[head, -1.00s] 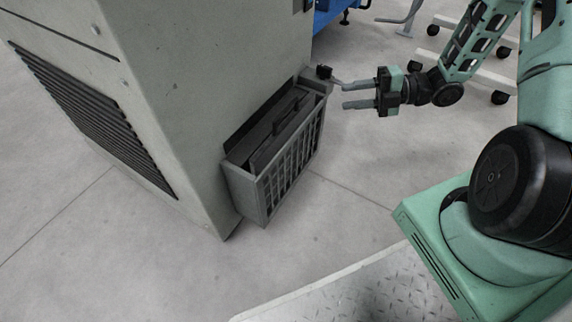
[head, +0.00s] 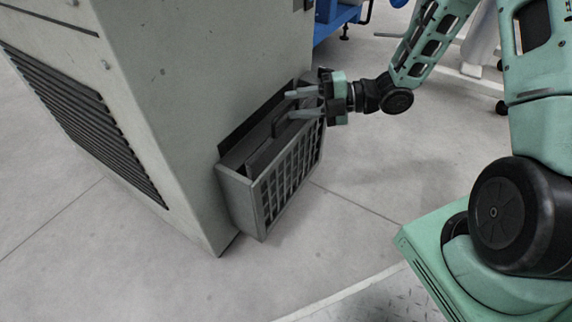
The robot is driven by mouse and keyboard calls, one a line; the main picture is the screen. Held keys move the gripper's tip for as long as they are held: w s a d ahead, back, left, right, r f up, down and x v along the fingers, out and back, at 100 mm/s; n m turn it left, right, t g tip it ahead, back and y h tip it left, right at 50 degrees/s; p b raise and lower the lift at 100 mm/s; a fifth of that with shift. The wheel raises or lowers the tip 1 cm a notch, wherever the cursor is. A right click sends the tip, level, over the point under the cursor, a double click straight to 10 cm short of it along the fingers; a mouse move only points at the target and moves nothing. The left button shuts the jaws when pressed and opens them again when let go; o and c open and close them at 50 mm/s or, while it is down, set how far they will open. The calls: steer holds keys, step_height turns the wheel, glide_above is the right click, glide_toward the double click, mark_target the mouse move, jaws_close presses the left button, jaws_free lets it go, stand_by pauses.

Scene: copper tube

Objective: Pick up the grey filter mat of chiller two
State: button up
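The chiller (head: 190,110) is a large grey cabinet at the left. A grey slatted holder (head: 246,196) is fixed low on its right side. The dark grey filter mat (head: 262,157) stands in this holder, with its top edge and a raised handle-like part (head: 279,125) showing. The holder's front hides its lower part. My gripper (head: 304,104) is above the far end of the holder, its two fingers pointing left with a gap between them. It looks empty. I cannot tell whether the fingers touch the mat's handle.
Louvres (head: 80,115) cover the chiller's left face. Blue equipment (head: 338,18) stands at the back. The concrete floor (head: 345,200) to the right of the holder is clear.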

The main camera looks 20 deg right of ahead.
steer(key=b+x, duration=0.2)
steer(key=x, duration=0.2)
steer(key=shift+s+a, duration=0.1)
steer(key=shift+s, duration=0.05)
steer(key=shift+c, duration=0.4)
jaws_close()
steer(key=shift+r, duration=0.1)
